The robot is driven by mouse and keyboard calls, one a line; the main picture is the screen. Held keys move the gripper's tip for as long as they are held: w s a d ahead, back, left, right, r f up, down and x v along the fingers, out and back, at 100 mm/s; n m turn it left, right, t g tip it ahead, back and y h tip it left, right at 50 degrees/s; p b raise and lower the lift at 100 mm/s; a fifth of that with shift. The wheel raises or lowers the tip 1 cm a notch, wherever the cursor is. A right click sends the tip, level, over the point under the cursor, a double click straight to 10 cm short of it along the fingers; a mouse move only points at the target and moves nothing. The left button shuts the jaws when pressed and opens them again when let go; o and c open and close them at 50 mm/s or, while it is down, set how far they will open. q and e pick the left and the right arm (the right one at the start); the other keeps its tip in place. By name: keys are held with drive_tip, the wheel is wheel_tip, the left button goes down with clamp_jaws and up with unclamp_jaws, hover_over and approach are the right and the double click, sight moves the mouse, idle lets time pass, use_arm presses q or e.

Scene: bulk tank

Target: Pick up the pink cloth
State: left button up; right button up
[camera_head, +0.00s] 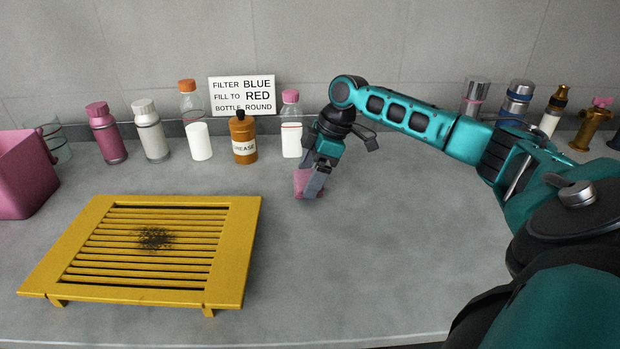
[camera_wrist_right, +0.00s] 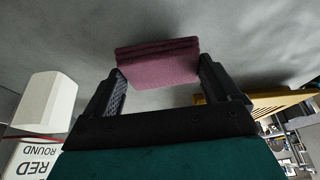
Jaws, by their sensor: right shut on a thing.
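The pink cloth (camera_head: 301,182) is a small folded block at the back middle of the grey counter. In the right wrist view the cloth (camera_wrist_right: 158,65) looks dark pink and layered, between the two fingers. My right gripper (camera_head: 314,181) points down and is shut on the cloth. It also shows in the right wrist view (camera_wrist_right: 160,90). I cannot tell whether the cloth touches the counter. My left gripper is in neither view.
A yellow slatted rack (camera_head: 232,265) with a dark smudge stands at the front left. A pink bin (camera_head: 22,175) is at the far left. Several bottles, including a brown grease bottle (camera_head: 243,140), and a sign (camera_head: 243,95) line the back wall. The counter's middle is clear.

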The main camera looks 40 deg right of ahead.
use_arm(q)
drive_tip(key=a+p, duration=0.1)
drive_tip(key=p, duration=0.1)
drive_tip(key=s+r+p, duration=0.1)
drive_tip(key=p, duration=0.1)
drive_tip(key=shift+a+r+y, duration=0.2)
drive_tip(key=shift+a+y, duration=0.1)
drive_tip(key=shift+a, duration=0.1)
use_arm(e)
wheel_tip(320, 180, up, 19)
drive_tip(key=shift+f, duration=0.2)
